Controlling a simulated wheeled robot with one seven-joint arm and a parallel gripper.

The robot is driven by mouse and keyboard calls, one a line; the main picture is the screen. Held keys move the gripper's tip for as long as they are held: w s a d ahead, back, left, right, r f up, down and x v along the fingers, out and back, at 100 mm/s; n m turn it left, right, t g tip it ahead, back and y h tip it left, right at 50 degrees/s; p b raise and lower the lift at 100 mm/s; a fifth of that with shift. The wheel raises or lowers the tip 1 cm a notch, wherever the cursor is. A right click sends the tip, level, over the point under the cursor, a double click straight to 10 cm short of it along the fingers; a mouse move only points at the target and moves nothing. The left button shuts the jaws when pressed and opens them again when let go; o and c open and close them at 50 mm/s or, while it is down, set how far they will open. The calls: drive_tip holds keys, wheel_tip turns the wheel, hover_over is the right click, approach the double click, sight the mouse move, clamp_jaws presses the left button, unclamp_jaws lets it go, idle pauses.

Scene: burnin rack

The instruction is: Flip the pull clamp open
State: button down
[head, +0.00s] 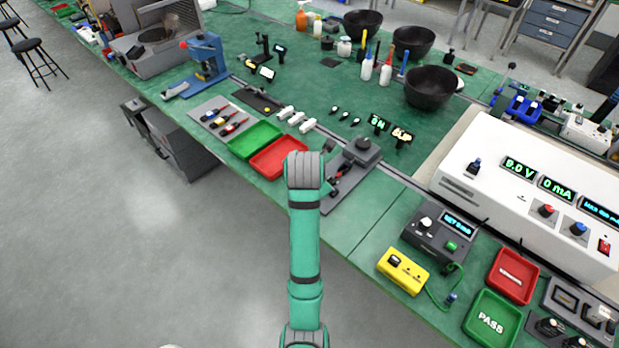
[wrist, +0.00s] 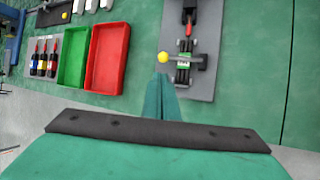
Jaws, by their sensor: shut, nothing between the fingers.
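The pull clamp (wrist: 183,65) sits on a grey base plate (wrist: 202,85) in the wrist view. It has dark metal parts, a red piece, a green patch and a lever pointing left that ends in a yellow ball knob (wrist: 163,57). My gripper (wrist: 160,82) is shut and empty, its green fingertips just below the knob in the picture. I cannot tell whether they touch it. In the head view the plate (head: 350,185) lies right of my arm, which hides part of the clamp.
A red tray (head: 280,157) and a green tray (head: 254,139) lie left of the plate, with screwdrivers on a grey mat (head: 217,115) beyond. A black box with a knob (head: 362,151) stands at the plate's far end. Bare green bench (head: 375,210) lies to the right.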

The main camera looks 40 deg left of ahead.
drive_tip(key=x, duration=0.6)
drive_tip(key=shift+w+f, duration=0.15)
drive_tip(key=shift+f, duration=0.05)
drive_tip(key=shift+a, duration=0.2)
